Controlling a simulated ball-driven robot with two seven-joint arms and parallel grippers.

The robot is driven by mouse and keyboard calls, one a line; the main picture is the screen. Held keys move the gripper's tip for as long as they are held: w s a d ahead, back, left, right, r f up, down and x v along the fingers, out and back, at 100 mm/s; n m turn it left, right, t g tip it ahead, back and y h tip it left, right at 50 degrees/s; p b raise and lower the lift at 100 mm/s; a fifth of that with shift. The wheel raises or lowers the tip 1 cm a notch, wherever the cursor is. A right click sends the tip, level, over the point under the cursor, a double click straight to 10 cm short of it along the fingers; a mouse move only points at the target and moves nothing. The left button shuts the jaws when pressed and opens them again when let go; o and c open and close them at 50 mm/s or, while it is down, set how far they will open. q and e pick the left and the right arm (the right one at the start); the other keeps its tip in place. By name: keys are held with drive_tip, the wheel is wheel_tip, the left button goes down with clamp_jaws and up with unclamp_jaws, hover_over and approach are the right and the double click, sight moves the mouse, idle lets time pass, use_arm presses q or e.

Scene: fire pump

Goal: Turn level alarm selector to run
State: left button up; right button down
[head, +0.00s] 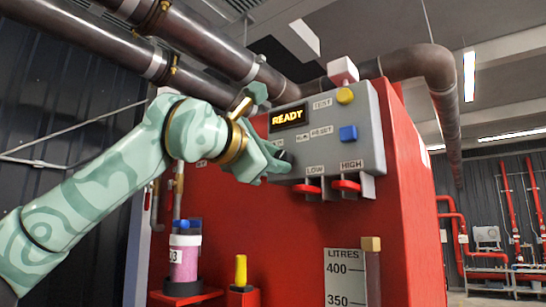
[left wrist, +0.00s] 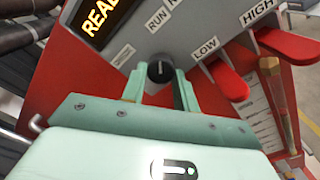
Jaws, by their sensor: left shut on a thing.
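The level alarm selector is a small black knob (left wrist: 160,71) with a short white mark, on the grey control panel (head: 370,120). In the left wrist view the mark stands about upright in the picture, roughly towards the RUN label (left wrist: 157,20). Another label (left wrist: 123,56), too small to read, is left of the knob. My left gripper (head: 280,162) is at the panel's lower left, its fingers on either side of the knob and shut on it. In the head view the fingers mostly hide the knob. My right gripper is not in view.
A lit READY display (head: 289,116) is above the knob. A yellow button (head: 345,96) and a blue button (head: 348,133) are to the right. Red LOW (head: 307,189) and HIGH (head: 346,185) levers stick out below, close to my gripper. Pipes (head: 200,40) run overhead.

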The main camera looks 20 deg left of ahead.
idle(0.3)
use_arm(q)
drive_tip(key=o, duration=1)
drive_tip(key=shift+w, duration=0.1)
drive_tip(key=b+v, duration=0.5)
drive_tip(key=v, duration=1.1)
drive_tip(key=shift+s, duration=0.25)
drive_tip(key=shift+w, duration=0.15)
